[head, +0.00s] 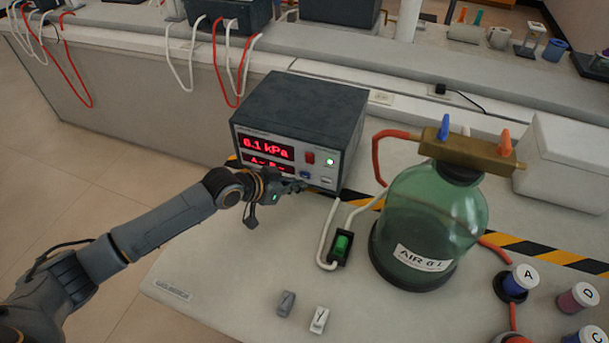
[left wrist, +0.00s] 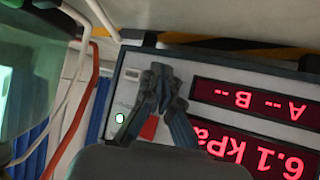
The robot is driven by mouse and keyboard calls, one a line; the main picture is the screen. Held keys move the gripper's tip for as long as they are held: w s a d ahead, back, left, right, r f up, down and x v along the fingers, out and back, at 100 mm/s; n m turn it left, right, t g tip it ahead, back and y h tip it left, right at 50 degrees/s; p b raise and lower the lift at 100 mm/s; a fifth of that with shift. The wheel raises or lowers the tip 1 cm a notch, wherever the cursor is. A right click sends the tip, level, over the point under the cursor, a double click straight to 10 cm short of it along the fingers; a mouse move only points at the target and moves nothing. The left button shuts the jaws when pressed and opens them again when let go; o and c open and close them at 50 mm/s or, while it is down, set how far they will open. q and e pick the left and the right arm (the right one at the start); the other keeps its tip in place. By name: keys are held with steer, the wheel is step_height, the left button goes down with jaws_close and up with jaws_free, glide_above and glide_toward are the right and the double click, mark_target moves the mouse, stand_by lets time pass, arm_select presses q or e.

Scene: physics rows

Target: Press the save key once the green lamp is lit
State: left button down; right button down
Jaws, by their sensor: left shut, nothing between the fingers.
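The meter box (head: 299,121) stands on the bench, its front showing a red display (head: 266,147) that reads 6.1 kPa above a line "A -- B --". The green lamp (head: 330,161) glows at the panel's right; it is also lit in the left wrist view (left wrist: 119,118). Below the red switch (head: 310,157) are a blue key (head: 305,174) and a pale key (head: 326,181); I cannot read which is save. My left gripper (head: 299,186) is shut and empty, its tips (left wrist: 158,72) right before the lower panel, hiding part of it. Contact cannot be told.
A green glass jar (head: 428,225) with a brass manifold (head: 467,151) stands right of the box. A green rocker switch (head: 342,244) and tubes lie between them. Grey tags X (head: 286,303) and Y (head: 319,319) sit in front.

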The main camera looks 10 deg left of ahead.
arm_select(q)
steer(key=shift+w, duration=0.15)
stand_by(0.5)
steer(key=shift+w, duration=0.25)
stand_by(0.3)
steer(key=shift+w+d, duration=0.15)
steer(key=shift+w, duration=0.2)
steer(key=shift+w+r+b, duration=0.25)
steer(key=shift+r+b, duration=0.05)
steer(key=shift+b, duration=0.05)
stand_by(0.8)
